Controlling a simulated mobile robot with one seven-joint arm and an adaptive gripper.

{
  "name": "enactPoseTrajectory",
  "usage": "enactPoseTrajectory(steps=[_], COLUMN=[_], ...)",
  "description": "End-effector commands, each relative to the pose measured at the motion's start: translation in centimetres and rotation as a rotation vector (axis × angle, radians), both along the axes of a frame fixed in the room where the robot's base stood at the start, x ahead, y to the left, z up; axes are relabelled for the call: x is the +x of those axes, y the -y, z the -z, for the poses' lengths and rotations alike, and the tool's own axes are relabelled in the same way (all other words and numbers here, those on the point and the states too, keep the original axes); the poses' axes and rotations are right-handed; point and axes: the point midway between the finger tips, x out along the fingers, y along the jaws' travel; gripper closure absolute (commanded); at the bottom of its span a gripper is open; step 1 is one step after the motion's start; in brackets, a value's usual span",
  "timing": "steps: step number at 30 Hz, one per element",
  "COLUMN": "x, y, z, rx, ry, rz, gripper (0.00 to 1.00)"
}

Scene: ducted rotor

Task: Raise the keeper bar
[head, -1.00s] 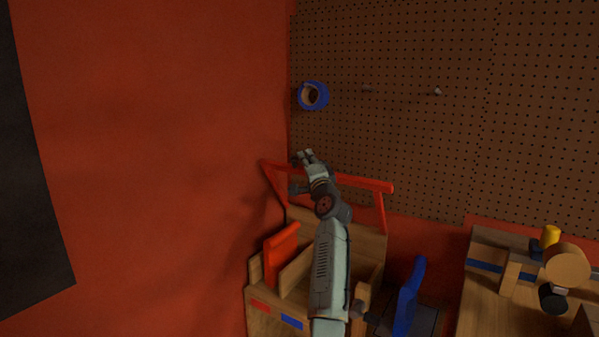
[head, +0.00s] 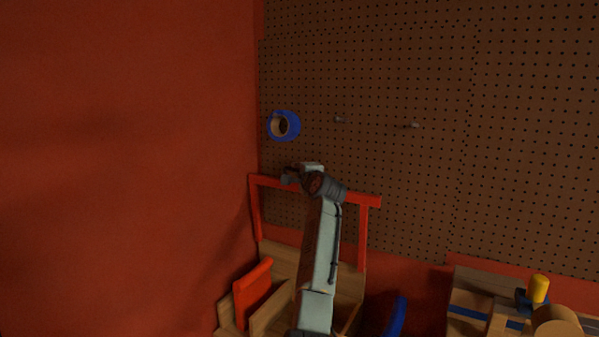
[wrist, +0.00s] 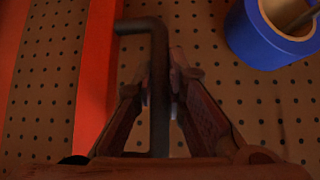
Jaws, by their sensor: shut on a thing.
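The keeper bar appears to be the red top rail (head: 340,195) of a red frame that stands above a wooden caddy in the head view. Its two red side arms stand nearly upright. In the wrist view the red bar (wrist: 97,70) runs along the left side. A dark bent rod (wrist: 158,60) lies beside it, its short end reaching to the bar's edge. My gripper (wrist: 160,95) is shut on this rod, with a finger on each side. In the head view my gripper (head: 290,176) is at the rail's left part; its fingers are mostly hidden there.
A blue roll (head: 284,126) hangs on the pegboard (head: 420,60) just above my gripper, close on the right in the wrist view (wrist: 270,30). A red wall (head: 120,150) is on the left. A red board (head: 252,290) and a blue board (head: 388,318) stand low.

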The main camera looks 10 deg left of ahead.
Motion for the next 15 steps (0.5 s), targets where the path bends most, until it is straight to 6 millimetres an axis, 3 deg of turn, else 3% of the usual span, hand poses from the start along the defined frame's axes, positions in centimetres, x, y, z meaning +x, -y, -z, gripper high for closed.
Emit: enactPoseTrajectory(steps=[8, 9, 15], x=[-0.04, -0.04, -0.02], y=[-0.12, -0.12, -0.08], z=[-0.12, -0.11, -0.06], rx=[-0.001, -0.001, 0.000], ry=[0.002, 0.002, 0.001], rz=[-0.002, -0.002, -0.001], gripper=[1.00, 0.87, 0.74])
